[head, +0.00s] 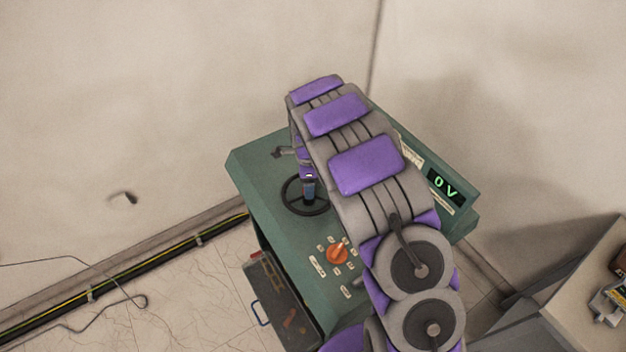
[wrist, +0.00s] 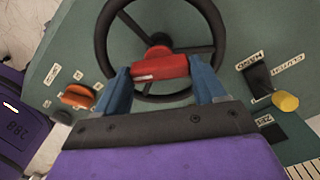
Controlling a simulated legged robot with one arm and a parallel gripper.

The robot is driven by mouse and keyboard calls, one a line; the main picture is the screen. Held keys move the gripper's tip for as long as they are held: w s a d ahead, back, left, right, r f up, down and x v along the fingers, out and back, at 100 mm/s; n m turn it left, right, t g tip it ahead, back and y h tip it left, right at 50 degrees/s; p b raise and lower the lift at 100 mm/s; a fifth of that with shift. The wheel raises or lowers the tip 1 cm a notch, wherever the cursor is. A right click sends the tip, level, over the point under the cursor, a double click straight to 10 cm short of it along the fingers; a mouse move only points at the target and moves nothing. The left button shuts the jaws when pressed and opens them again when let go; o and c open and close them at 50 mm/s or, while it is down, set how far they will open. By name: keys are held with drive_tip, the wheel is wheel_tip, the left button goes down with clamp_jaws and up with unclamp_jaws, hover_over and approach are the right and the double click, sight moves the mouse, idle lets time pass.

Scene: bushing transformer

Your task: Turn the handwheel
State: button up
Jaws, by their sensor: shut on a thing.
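The black handwheel (head: 288,203) is mounted on top of the green console. In the wrist view the handwheel (wrist: 103,35) fills the upper middle, with its rim and spokes showing. A red handle (wrist: 160,65) lies across the wheel's lower part, between the blue fingers of my gripper (wrist: 162,78). My gripper is shut on this red handle, one finger at each end. In the head view my gripper (head: 308,188) reaches down over the wheel from above. The red handle cannot be made out there, and my arm hides part of the console.
The green console (head: 255,160) carries an orange knob (head: 338,254), labels and a display (head: 445,187) reading 0 V. A yellow-tipped switch (wrist: 285,102) is right of the wheel. A grey cabinet (head: 575,290) stands at right. A cable (head: 130,285) runs along the wall.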

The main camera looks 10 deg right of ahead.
idle(0.3)
drive_tip(key=o, duration=1.1)
drive_tip(key=shift+r, duration=0.1)
drive_tip(key=shift+c, duration=0.2)
drive_tip(key=o, duration=0.5)
drive_tip(key=shift+a, duration=0.2)
drive_tip(key=shift+c, duration=0.2)
wheel_tip(320, 180, up, 17)
drive_tip(key=shift+p, duration=0.35)
drive_tip(key=shift+w+a, duration=0.1)
